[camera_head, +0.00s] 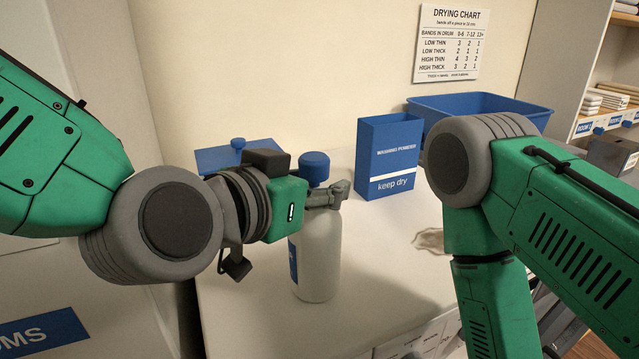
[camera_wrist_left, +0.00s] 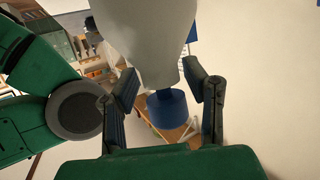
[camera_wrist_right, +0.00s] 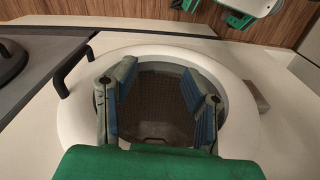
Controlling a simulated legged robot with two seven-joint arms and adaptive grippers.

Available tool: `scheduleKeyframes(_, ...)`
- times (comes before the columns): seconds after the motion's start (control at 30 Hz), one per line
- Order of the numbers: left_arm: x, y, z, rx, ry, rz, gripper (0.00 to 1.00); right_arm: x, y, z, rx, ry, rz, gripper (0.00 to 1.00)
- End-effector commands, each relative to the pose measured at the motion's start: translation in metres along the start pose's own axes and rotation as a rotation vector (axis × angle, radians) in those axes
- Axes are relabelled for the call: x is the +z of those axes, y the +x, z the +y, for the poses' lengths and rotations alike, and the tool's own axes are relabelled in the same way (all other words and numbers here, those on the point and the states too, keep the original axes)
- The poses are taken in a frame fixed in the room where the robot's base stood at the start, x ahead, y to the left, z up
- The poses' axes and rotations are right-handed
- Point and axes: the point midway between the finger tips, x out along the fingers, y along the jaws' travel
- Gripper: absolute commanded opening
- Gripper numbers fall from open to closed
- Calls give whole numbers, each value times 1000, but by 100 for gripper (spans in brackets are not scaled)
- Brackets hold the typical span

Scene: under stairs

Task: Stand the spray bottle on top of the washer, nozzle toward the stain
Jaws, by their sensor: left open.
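A white bottle (camera_head: 317,262) with a blue cap (camera_head: 314,167) and a blue label stands upright on the white top (camera_head: 370,300). I cannot make out a spray nozzle on it. My left gripper (camera_head: 326,195) is at its neck, fingers apart. In the left wrist view the bottle (camera_wrist_left: 150,40) and its cap (camera_wrist_left: 167,108) show between the open fingers (camera_wrist_left: 165,92), with gaps at the sides. A brownish stain (camera_head: 430,240) lies on the top, right of the bottle. My right gripper (camera_wrist_right: 158,100) is open and empty before a round drum opening (camera_wrist_right: 150,130); its fingers are hidden in the head view.
A blue washing powder box (camera_head: 388,158) and a blue basin (camera_head: 480,105) stand at the back right. A blue object (camera_head: 235,155) lies behind my left wrist. A drying chart (camera_head: 450,43) hangs on the wall. The top between bottle and box is clear.

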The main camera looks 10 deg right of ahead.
Motion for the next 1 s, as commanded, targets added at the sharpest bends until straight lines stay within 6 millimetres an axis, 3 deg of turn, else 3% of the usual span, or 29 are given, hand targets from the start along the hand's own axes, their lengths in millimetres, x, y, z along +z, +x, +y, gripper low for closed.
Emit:
scheduleKeyframes(0.3, 0, -68, -1, -1, 0, 5, 40, 1, 11, 0, 0, 0, 0, 40)
scheduleKeyframes(0.5, 0, -99, -1, 0, 0, 2, 40, 1, 14, 0, 0, 0, 0, 40)
scheduleKeyframes(0.7, 1, -111, -1, 0, -1, 0, 40, 1, 14, 0, 0, 0, 0, 40)
scheduleKeyframes(1.0, 1, -112, 0, 0, 0, -1, 40, 1, 14, 0, 0, 0, 0, 40)
